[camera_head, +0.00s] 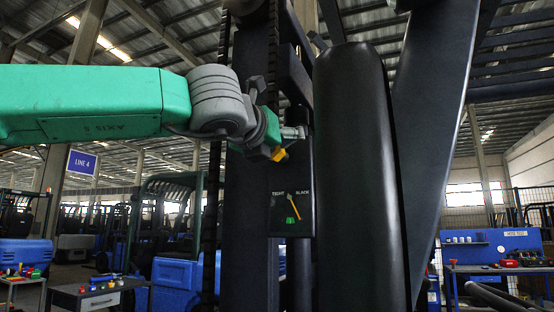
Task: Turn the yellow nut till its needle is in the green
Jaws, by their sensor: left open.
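The yellow nut (279,154) shows small on the dark fixture, just below and partly behind my left gripper (287,139). My left gripper comes in from the left on a green and grey arm. It is open, with its tip beside the nut; whether it touches the nut I cannot tell. Below, a dark gauge plate (279,222) reads "TIGHT" at left and "SLACK" at right. It carries a thin orange-yellow needle (294,204) and a green mark (291,220). The needle slants down towards the right side of the green mark; its exact reading is too small to tell. My right gripper is out of view.
A thick black cylinder (357,180) stands close to the right of the gauge, and a dark slanted beam (437,120) is beyond it. Chains run up the dark mast on the left. Workbenches, forklifts and a blue tool board (491,247) are far behind.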

